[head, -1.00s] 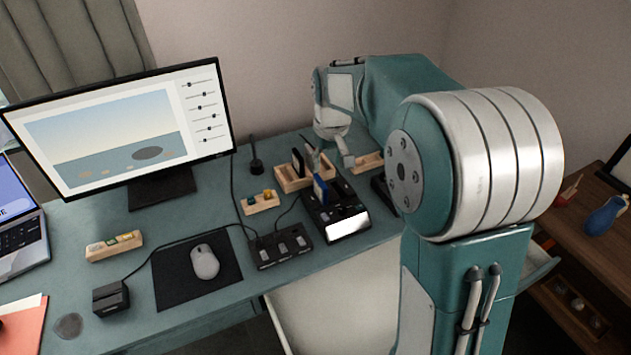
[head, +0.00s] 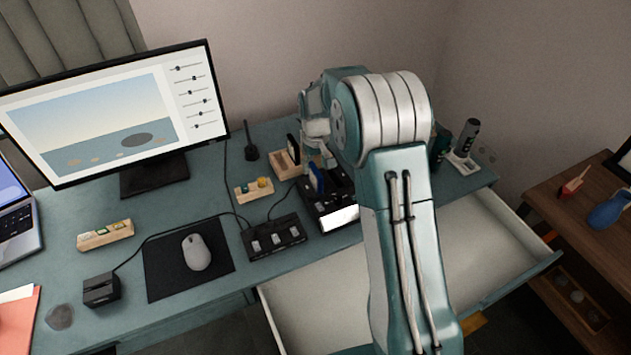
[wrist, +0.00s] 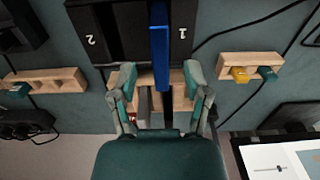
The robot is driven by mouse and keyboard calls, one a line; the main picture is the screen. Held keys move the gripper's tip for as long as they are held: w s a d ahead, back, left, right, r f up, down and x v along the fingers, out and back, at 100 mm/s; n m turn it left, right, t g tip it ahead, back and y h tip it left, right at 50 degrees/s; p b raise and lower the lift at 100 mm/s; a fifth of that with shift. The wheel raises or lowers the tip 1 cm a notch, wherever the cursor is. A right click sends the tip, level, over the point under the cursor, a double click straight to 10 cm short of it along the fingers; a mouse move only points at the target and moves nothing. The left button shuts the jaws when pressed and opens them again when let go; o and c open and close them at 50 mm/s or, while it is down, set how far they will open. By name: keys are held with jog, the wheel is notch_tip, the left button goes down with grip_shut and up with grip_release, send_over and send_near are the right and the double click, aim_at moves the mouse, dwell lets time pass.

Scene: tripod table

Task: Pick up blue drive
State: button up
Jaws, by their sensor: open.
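The blue drive (head: 316,179) stands upright in a slot of the black dock (head: 341,192) on the desk. In the wrist view the blue drive (wrist: 160,45) is a tall blue bar in the slot marked 1 of the dock (wrist: 126,33); the slot marked 2 looks empty. My gripper (wrist: 160,82) is open, its two fingers on either side of the lower end of the bar in the picture. I cannot tell whether they touch it. In the head view my gripper (head: 318,158) is just behind the drive, partly hidden by my arm.
A wooden tray (head: 282,168) with a dark upright item stands close behind. A small wooden holder (head: 254,190), a black hub (head: 274,238) with cables and a mouse (head: 197,252) lie to the left. The monitor (head: 115,115) stands far left. An open drawer (head: 480,255) juts out in front.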

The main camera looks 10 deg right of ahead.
aim_at(315, 177)
jog(key=f, duration=0.4)
jog(key=shift+s+d, duration=0.1)
jog(key=shift+s, duration=0.1)
jog(key=shift+f, duration=0.25)
grip_shut()
jog(key=shift+r, duration=0.1)
